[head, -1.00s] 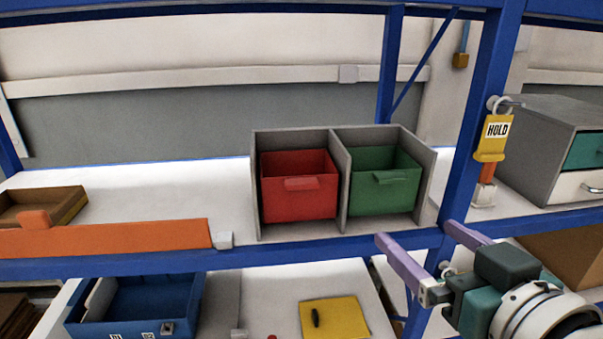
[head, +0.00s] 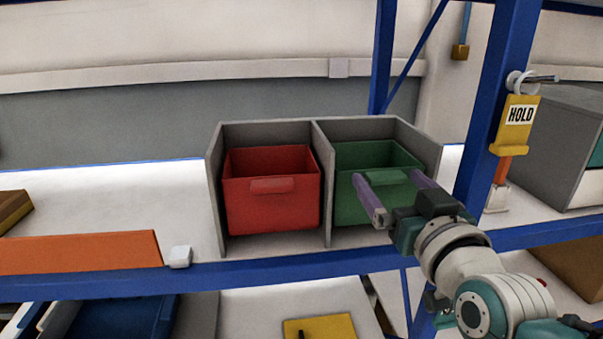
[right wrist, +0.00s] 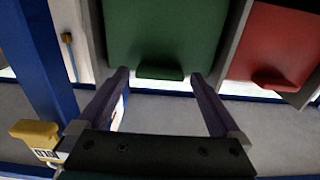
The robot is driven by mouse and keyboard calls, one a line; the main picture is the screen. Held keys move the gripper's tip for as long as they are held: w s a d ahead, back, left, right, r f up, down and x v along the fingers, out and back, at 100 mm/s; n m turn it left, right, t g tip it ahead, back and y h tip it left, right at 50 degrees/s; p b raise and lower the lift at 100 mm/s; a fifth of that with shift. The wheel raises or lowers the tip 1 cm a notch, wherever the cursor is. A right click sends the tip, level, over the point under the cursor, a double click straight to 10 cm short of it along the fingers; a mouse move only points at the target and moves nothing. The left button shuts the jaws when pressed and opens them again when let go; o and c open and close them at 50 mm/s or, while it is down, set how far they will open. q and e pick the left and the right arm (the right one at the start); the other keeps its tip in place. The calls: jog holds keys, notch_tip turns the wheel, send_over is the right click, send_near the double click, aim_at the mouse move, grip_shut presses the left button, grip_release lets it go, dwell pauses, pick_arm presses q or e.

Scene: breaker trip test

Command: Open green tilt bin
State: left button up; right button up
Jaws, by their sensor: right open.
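The green tilt bin (head: 378,156) sits in the right bay of a grey two-bay housing (head: 325,190). A green handle (head: 387,177) sticks out at the top of its front. My right gripper (head: 387,176) is open, with its two purple fingers on either side of the handle. In the right wrist view, the handle (right wrist: 160,73) shows between the fingertips (right wrist: 158,77), with a gap on each side. The green front (right wrist: 162,35) fills the top of that view. The bin stands in its bay. My left gripper is out of view.
A red bin (head: 270,205) stands in the left bay, beyond a grey divider. A blue post (head: 497,110) with a yellow HOLD tag (head: 517,125) rises right of the housing. A blue beam (head: 290,273) runs along the shelf front. An orange bar (head: 80,252) lies left.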

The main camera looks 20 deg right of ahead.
jog(key=shift+w+d, duration=0.1)
jog(key=shift+w, duration=0.25)
grip_shut()
dwell(0.7)
